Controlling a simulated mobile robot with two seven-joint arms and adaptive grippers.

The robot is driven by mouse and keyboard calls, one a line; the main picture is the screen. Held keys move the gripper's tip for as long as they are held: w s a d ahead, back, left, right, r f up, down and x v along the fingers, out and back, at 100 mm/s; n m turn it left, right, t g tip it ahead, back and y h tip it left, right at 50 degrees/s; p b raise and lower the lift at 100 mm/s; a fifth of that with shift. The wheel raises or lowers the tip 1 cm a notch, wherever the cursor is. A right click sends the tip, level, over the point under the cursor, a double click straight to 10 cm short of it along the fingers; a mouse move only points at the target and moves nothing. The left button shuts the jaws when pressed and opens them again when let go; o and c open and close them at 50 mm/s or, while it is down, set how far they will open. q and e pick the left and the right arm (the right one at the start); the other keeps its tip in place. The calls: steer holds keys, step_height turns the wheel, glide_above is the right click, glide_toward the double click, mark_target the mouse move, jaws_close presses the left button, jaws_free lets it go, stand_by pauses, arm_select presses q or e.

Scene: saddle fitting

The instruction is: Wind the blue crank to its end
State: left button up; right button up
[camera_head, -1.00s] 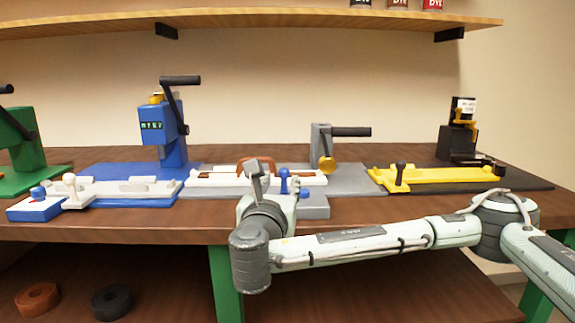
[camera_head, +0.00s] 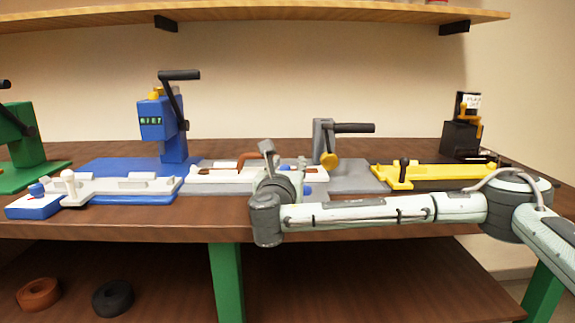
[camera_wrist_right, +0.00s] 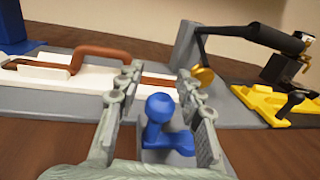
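In the right wrist view a blue crank (camera_wrist_right: 158,120) with a round ball knob stands on a small grey block (camera_wrist_right: 168,155). My right gripper (camera_wrist_right: 158,82) is open, with one finger on each side of the blue crank. A gap shows between the knob and each finger, so no grip is visible. In the head view my right gripper (camera_head: 268,155) is over the front of the grey station (camera_head: 350,178) and hides most of the crank; a bit of blue (camera_head: 308,190) shows beside it. My left gripper is not in view.
A white fixture with a brown strap (camera_head: 245,160) lies behind the gripper. The blue press (camera_head: 163,125) with a black handle stands left, the yellow fixture (camera_head: 440,173) right. A grey post with a black handle (camera_head: 350,128) rises nearby. The bench front (camera_head: 215,210) is bare.

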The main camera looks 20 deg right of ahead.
steer(key=shift+c, duration=0.2)
jaws_close()
stand_by(0.3)
